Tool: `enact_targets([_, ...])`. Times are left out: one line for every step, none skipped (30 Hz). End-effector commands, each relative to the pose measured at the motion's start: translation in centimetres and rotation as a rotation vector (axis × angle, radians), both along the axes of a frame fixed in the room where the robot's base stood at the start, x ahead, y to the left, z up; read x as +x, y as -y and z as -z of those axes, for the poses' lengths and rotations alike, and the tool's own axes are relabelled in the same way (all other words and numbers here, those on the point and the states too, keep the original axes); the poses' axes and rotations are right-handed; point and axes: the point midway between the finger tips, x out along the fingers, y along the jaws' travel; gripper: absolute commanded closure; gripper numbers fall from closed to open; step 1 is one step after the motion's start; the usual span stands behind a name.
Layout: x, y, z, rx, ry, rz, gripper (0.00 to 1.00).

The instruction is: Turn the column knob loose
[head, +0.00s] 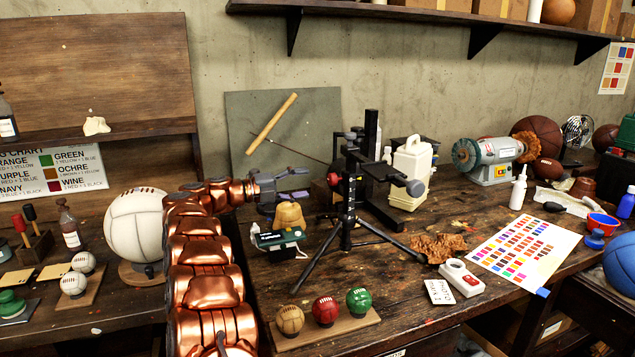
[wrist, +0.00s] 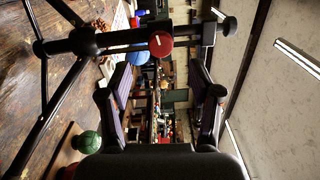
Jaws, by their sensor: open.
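A black tripod stand (head: 348,215) stands upright on the bench, legs spread. A red round knob (head: 333,180) with a pale mark sits on the left side of its column. In the wrist view the column (wrist: 120,40) runs sideways across the top, and the red knob (wrist: 160,44) faces me, centred between my fingers. My gripper (head: 303,183) is open and empty, left of the knob at about its height, with a gap between. In the wrist view both fingers (wrist: 158,75) are spread wide. Another black knob (wrist: 229,26) shows at the right of the column.
Small balls on a board (head: 325,325) lie in front of the tripod. A black upright stand (head: 370,165) and a white canister (head: 409,175) are behind. A leather scrap (head: 438,247) lies to the right.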

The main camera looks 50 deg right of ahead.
Motion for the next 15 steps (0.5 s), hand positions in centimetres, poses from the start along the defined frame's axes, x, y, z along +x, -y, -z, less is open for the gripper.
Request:
enact_targets([0.5,-0.6,0.0,-0.001,0.0,-0.002,0.37])
enact_targets([0.7,-1.0,0.0,-0.002,0.001,-0.001,0.37])
enact_targets([0.9,-1.3,0.0,-0.001,0.002,-0.001,0.37])
enact_targets([1.1,-1.6,0.0,-0.002,0.003,0.0,0.37])
enact_targets([1.2,-1.8,0.0,-0.002,0.003,0.0,0.37])
enact_targets([1.3,-2.0,-0.1,-0.002,0.003,0.001,0.37])
enact_targets([1.4,-2.1,-0.1,-0.002,0.003,0.002,0.37])
enact_targets([1.4,-2.3,-0.1,-0.002,0.003,0.002,0.37])
enact_targets([1.5,-2.4,-0.1,-0.001,0.003,0.002,0.37])
enact_targets([1.5,-2.4,-0.1,-0.001,0.003,0.003,0.37])
enact_targets([1.5,-2.4,-0.1,-0.001,0.003,0.003,0.37])
enact_targets([1.5,-2.5,-0.1,-0.001,0.003,0.003,0.37])
enact_targets([1.5,-2.5,-0.1,-0.001,0.003,0.003,0.37])
enact_targets([1.5,-2.5,-0.1,-0.001,0.003,0.003,0.37])
enact_targets([1.5,-2.5,-0.1,-0.001,0.003,0.003,0.37])
